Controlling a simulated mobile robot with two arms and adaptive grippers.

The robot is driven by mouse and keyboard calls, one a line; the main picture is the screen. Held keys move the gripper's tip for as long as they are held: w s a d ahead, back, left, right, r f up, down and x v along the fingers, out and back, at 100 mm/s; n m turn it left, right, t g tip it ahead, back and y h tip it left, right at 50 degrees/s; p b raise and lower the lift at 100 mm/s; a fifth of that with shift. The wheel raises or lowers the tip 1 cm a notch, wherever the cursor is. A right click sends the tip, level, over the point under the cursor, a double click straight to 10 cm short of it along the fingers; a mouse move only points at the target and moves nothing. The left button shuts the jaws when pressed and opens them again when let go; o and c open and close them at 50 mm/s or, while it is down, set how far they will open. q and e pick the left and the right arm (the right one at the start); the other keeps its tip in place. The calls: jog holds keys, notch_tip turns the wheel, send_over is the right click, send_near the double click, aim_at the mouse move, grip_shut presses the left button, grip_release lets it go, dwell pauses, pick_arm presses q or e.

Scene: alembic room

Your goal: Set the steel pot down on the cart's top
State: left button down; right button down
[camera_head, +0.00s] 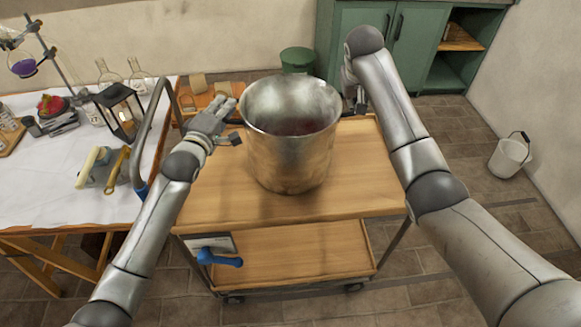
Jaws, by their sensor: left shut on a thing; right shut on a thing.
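The large steel pot (289,154) is upright over the wooden top of the cart (213,204), near its middle. I cannot tell whether its base touches the wood or hangs slightly above it. My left gripper (236,122) is shut on the pot's left handle. My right gripper (352,106) is shut on the pot's right side, at its handle, partly hidden by my arm. The pot looks empty inside from here.
A cloth-covered table (45,185) with glassware, a lantern (121,112) and tools stands close to the cart's left. The cart's lower shelf holds a blue-handled thing (218,258). A white bucket (509,156) stands on the floor at right, green cabinets (411,45) behind.

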pick_arm(q)
jog(key=shift+a+f, duration=0.1)
jog(key=shift+f, duration=0.05)
pick_arm(e)
jog(key=shift+f, duration=0.2)
pick_arm(q)
jog(key=c, duration=1.8)
grip_release()
jog(key=shift+f, duration=0.1)
pick_arm(e)
jog(key=c, duration=1.8)
grip_release()
pick_arm(q)
jog(key=shift+o, duration=1.4)
jog(key=shift+s, duration=0.15)
pick_arm(e)
jog(key=shift+o, duration=1.4)
jog(key=shift+s, duration=0.15)
jog(key=shift+r, duration=0.1)
jog(key=v, duration=1)
jog(key=shift+r, duration=0.2)
pick_arm(q)
jog(key=f+v, duration=0.1)
jog(key=v, duration=1)
jog(key=shift+s+r, duration=0.4)
jog(key=shift+r, duration=0.15)
pick_arm(e)
jog(key=shift+s+a+r, duration=0.1)
jog(key=shift+s+r, duration=0.25)
jog(key=shift+r, duration=0.25)
